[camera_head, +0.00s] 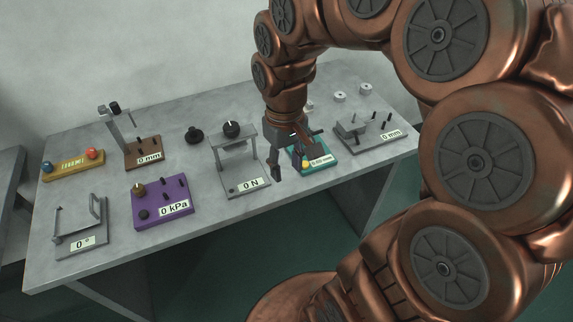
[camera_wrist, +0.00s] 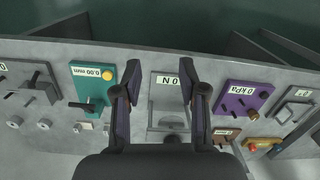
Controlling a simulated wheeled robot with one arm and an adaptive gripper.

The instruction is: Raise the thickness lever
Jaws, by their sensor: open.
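The teal thickness gauge (camera_head: 321,167) with a "0.00 mm" label stands on the table, partly hidden behind my gripper (camera_head: 294,154) in the head view. In the wrist view the teal gauge (camera_wrist: 82,88) lies left of my gripper (camera_wrist: 160,70), with a yellow knob (camera_wrist: 108,75) and a dark lever (camera_wrist: 92,106) on it. The lever's exact tilt is too small to tell. My gripper is open and empty, pointing down above the table, with the "0 N" press between its fingers in the wrist view. It appears apart from the gauge.
The grey "0 N" press (camera_head: 248,179) stands left of my gripper, and a grey "0 mm" fixture (camera_head: 379,143) stands right of the gauge. A purple "0 kPa" box (camera_head: 163,213) and a brown "0 mm" stand (camera_head: 155,164) are further left. Bare table (camera_head: 220,97) shows at the back.

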